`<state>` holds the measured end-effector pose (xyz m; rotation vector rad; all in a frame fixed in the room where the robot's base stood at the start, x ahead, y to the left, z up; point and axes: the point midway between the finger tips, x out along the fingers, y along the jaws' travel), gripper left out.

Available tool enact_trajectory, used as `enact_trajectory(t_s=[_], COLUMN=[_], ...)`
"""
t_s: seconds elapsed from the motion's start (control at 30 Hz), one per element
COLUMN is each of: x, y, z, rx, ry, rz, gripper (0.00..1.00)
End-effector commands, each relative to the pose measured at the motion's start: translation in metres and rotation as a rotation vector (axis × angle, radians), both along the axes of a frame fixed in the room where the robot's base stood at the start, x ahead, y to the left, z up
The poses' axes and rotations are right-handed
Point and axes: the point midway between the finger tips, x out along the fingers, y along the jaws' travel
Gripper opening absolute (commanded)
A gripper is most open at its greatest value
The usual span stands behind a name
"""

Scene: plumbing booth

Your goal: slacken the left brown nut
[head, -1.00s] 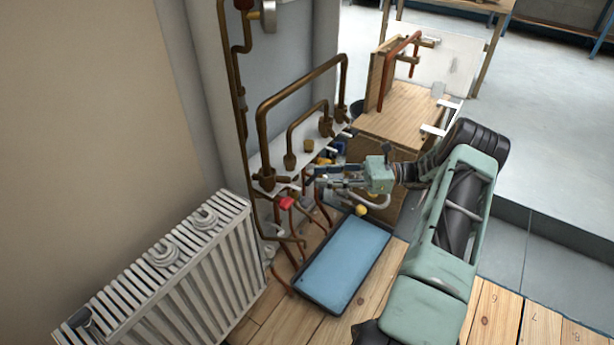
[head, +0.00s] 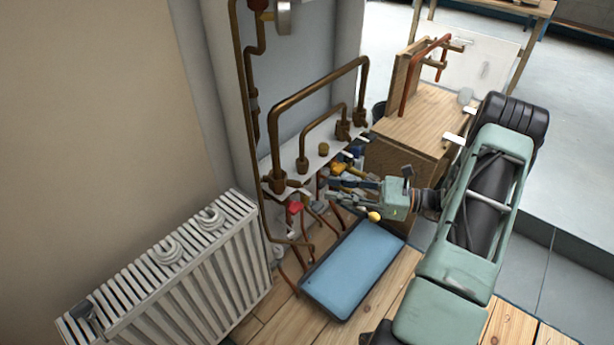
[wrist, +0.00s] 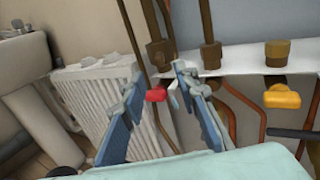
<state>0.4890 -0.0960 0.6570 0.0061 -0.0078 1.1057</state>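The left brown nut (head: 278,183) sits at the foot of the tall brown pipe at the left end of the white shelf. It also shows in the wrist view (wrist: 159,54), beyond my fingertips and a little above them. My gripper (head: 327,190) is to the right of the nut in the head view, in front of the shelf and apart from the nut. In the wrist view my gripper (wrist: 157,78) has its two blue fingers spread, with nothing held between them.
A red valve handle (wrist: 156,95) and a yellow one (wrist: 282,97) hang below the shelf (wrist: 240,58). Other brown fittings (wrist: 210,56) stand along it. A white radiator (head: 170,270) is at left, a blue tray (head: 352,268) on the floor below, a wooden box (head: 425,120) at right.

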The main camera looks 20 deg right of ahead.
Motion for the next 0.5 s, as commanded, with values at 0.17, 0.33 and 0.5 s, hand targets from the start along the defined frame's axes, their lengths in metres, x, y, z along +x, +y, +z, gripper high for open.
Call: enact_trajectory(t_s=[0.17,0.33,0.5], x=[-0.006,0.003,0.018], y=[0.009,0.027,0.056], z=[0.000,-0.001,-0.002], rx=[-0.008,-0.009,-0.008], ry=[0.004,0.002,0.003], rz=[-0.028,-0.026,-0.024], gripper=[0.28,0.28,0.28])
